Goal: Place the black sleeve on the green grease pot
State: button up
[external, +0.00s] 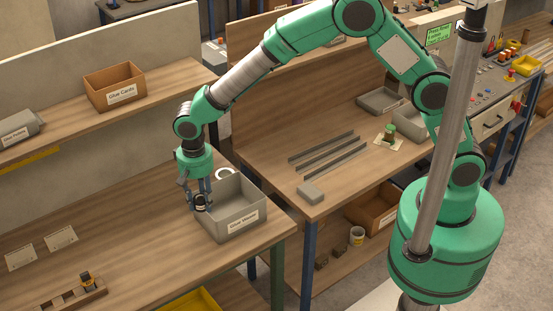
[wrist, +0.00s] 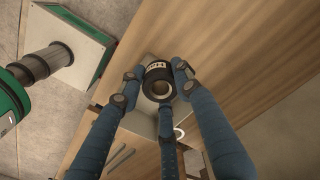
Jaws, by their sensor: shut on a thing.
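My gripper (external: 198,194) is shut on the black sleeve (external: 200,203), a short dark ring with a pale printed band. In the wrist view the black sleeve (wrist: 157,80) sits between the blue fingers of my gripper (wrist: 160,92), its open end facing the camera. In the external view it is at the left side of a grey bin; its exact height above the table is hard to judge. A small pot with a green top, which looks like the green grease pot (external: 389,132), stands on a pale card on the right-hand bench, well away from my gripper.
Metal strips (external: 325,150), a grey block (external: 311,192) and grey trays (external: 380,101) lie on the right-hand bench. A low wooden panel edges the bench. The left table's middle is clear.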

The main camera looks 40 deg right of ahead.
jog(key=w+d+m, duration=0.1)
jog(key=w+d, duration=0.4)
jog(key=d, duration=0.6)
jog(key=w+d+r+m, duration=0.15)
jog(key=w+d, duration=0.25)
jog(key=d, duration=0.7)
jog(key=w+d+f+m, duration=0.15)
jog(key=w+d, duration=0.35)
jog(key=d, duration=0.6)
jog(key=s+d+m, duration=0.2)
jog(key=d+m, duration=0.2)
jog(key=d, duration=1.9)
jog(key=s+d+m+b, duration=0.1)
jog(key=s+d+m, duration=0.2)
jog(key=s+d, duration=0.9)
jog(key=s+d+m, duration=0.2)
jog(key=s+d, duration=0.7)
jog(key=d, duration=0.6)
jog(key=shift+w+f, duration=0.15)
jog(key=shift+f, duration=2.6)
jog(key=shift+w, duration=0.1)
send_over(391, 127)
jog(key=shift+w+f+b, duration=0.15)
jog(key=shift+f+b, duration=0.2)
jog(key=shift+f, duration=0.4)
